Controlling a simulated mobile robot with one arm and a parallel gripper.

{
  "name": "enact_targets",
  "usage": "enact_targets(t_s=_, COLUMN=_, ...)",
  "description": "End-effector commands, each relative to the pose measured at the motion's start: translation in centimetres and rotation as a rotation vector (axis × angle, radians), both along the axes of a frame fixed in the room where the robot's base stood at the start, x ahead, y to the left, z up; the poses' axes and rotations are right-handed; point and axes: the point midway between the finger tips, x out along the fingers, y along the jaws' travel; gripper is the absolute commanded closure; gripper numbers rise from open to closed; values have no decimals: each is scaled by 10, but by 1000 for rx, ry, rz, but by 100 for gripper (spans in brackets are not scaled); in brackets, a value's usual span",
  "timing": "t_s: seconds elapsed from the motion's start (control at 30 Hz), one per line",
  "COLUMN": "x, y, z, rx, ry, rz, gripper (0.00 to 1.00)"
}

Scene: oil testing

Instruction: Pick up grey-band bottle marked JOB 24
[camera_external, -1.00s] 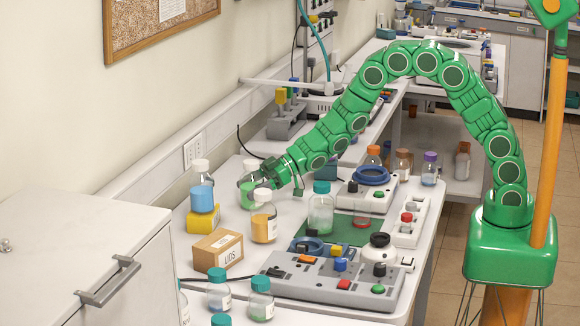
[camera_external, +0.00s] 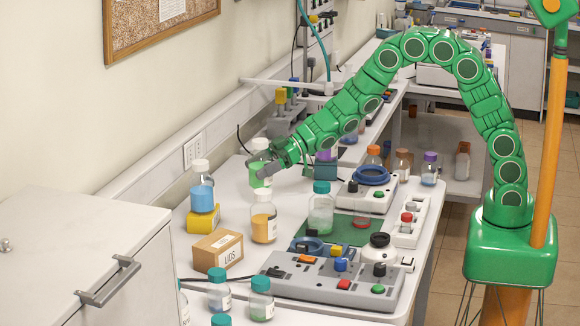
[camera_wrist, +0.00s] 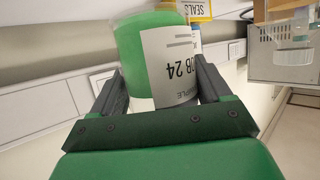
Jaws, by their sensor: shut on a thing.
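My gripper (camera_external: 268,165) is shut on a clear bottle (camera_external: 257,179) with green contents and a whitish cap. The bottle is roughly upright and held above the bench at the back left. In the wrist view the same bottle (camera_wrist: 150,60) sits between the two dark fingers of my gripper (camera_wrist: 160,88). Its white label shows upside-down print that reads "OB 24", the first letter being cut off. I cannot make out a grey band.
A blue-filled bottle (camera_external: 202,192) stands on a yellow box (camera_external: 203,218). An orange-filled bottle (camera_external: 264,226), a LIDS carton (camera_external: 217,252) and a teal-capped bottle (camera_external: 321,212) stand nearby. A grey control panel (camera_external: 330,283) fills the front. The wall is close behind the held bottle.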

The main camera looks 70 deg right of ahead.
Motion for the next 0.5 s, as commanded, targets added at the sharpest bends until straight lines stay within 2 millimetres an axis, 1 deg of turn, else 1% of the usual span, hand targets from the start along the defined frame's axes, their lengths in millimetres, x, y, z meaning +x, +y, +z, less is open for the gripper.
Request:
enact_targets(t_s=0.03, x=-5, y=-1, z=8, rx=2, ry=-4, rz=-1, gripper=71)
enact_targets(t_s=0.23, x=-24, y=-6, z=30, rx=1, ry=-1, rz=0, gripper=71)
enact_targets(t_s=0.5, x=-60, y=-16, z=45, rx=-1, ry=0, rz=-1, gripper=71)
